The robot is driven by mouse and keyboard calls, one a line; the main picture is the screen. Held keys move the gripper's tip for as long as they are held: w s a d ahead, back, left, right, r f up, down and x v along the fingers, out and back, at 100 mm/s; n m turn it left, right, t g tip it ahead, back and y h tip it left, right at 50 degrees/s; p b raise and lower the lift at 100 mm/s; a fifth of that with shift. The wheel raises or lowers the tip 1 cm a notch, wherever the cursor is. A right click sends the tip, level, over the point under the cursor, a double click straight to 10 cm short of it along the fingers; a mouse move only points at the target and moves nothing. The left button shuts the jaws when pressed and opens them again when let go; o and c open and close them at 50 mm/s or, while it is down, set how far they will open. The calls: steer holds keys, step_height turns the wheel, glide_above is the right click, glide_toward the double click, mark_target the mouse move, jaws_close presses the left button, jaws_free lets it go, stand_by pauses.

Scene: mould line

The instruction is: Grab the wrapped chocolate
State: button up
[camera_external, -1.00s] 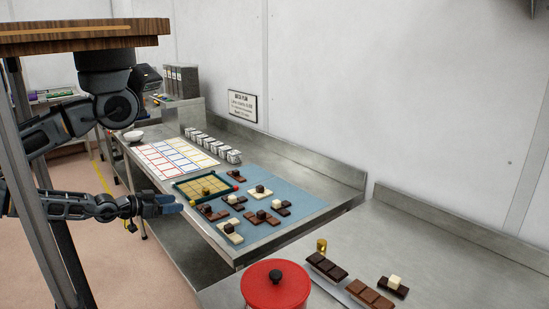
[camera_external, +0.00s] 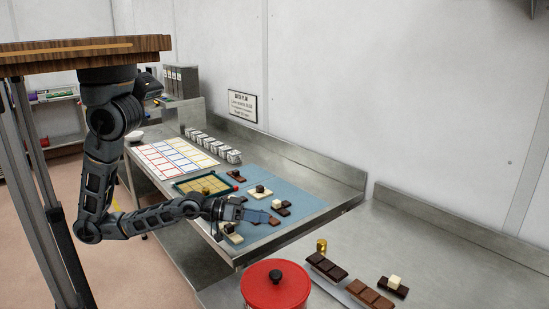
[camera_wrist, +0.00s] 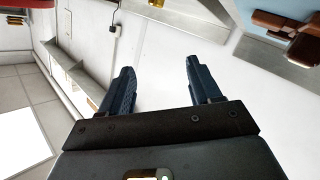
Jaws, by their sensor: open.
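My gripper (camera_external: 262,217) is open and empty, held over the front part of the blue mat (camera_external: 300,206). In the wrist view my gripper (camera_wrist: 158,70) shows two dark fingers apart with nothing between them. Brown pieces (camera_wrist: 275,22) also show at the upper right of the wrist view.
A red lidded pot (camera_external: 275,290) stands at the front of the right table, near chocolate bars (camera_external: 326,266). A green-edged tray (camera_external: 178,185) lies behind my gripper, with a colour-gridded sheet (camera_external: 172,157) and white cubes (camera_external: 212,146) beyond. A wall closes the back.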

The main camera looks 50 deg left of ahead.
mark_target(319, 241)
steer(key=w+d+f+m+y, duration=0.1)
steer(key=d, duration=0.2)
steer(key=w+d+m+g+b, duration=0.1)
steer(key=w+d, duration=0.1)
steer(key=d, duration=0.1)
steer(key=w+d+f+m+g+y+b, duration=0.1)
steer(key=w+d, duration=0.1)
steer(key=d, duration=0.1)
steer(key=shift+w+f+y, duration=0.15)
steer(key=shift+f+y, duration=0.15)
steer(key=shift+f, duration=0.05)
steer(key=shift+w+d+f+m+y, duration=0.15)
steer(key=shift+w+d+m+y, duration=0.2)
steer(key=shift+w+y, duration=0.2)
steer(key=shift+x, duration=3.9)
steer(key=shift+s+f, duration=0.15)
steer(key=c, duration=1.1)
